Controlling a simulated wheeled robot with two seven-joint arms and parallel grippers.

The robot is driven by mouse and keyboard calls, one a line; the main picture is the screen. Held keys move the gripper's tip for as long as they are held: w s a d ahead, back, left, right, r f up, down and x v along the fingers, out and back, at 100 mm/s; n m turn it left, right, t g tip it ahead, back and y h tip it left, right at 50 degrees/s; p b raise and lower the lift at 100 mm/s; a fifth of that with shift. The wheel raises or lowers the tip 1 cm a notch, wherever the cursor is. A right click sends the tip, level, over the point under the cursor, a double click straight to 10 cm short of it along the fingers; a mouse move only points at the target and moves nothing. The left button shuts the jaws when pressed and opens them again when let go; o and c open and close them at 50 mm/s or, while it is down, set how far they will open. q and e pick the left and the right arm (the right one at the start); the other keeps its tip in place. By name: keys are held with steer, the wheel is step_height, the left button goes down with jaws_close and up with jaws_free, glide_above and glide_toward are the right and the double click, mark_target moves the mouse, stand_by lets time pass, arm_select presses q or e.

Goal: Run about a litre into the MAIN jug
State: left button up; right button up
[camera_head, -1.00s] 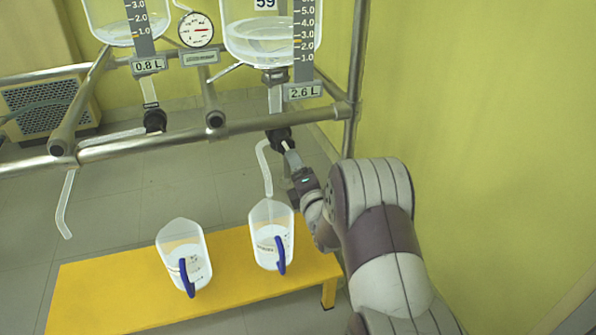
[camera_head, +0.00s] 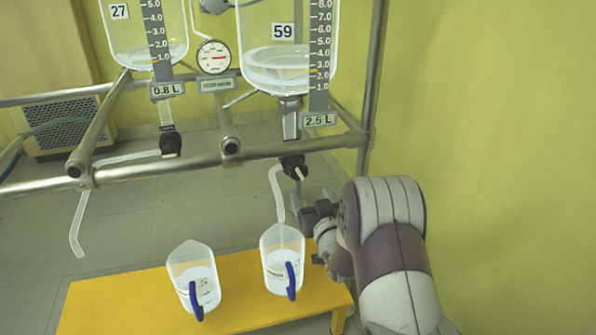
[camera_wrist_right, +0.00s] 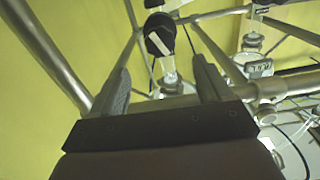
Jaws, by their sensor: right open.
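Two clear jugs with blue handles stand on a yellow bench: a left jug (camera_head: 193,277) and a right jug (camera_head: 284,262). Their labels are too small to read, so I cannot tell which is MAIN. The right glass vessel (camera_head: 280,75), tagged 59, reads 2.5 L on its display (camera_head: 319,120). Its black valve knob (camera_head: 294,167) has a pale bar, also visible in the wrist view (camera_wrist_right: 160,36). A hose (camera_head: 278,192) drops from it to the right jug's mouth. My right gripper (camera_head: 308,212) is open and empty, below the knob and apart from it. My left gripper is out of view.
The left vessel (camera_head: 147,38), tagged 27, reads 0.8 L, with its own black knob (camera_head: 169,145) and hose (camera_head: 79,225). A steel frame rail (camera_head: 130,173) crosses in front. A pressure gauge (camera_head: 213,57) hangs between the vessels. The yellow bench (camera_head: 110,305) stands below.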

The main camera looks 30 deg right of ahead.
mark_target(300, 174)
steer(key=b+x, duration=0.4)
steer(key=x, duration=0.7)
steer(key=shift+w+f+b, duration=0.1)
steer(key=shift+w+b, duration=0.2)
steer(key=shift+w+d, duration=0.1)
steer(key=shift+w, duration=0.25)
steer(key=c, duration=1)
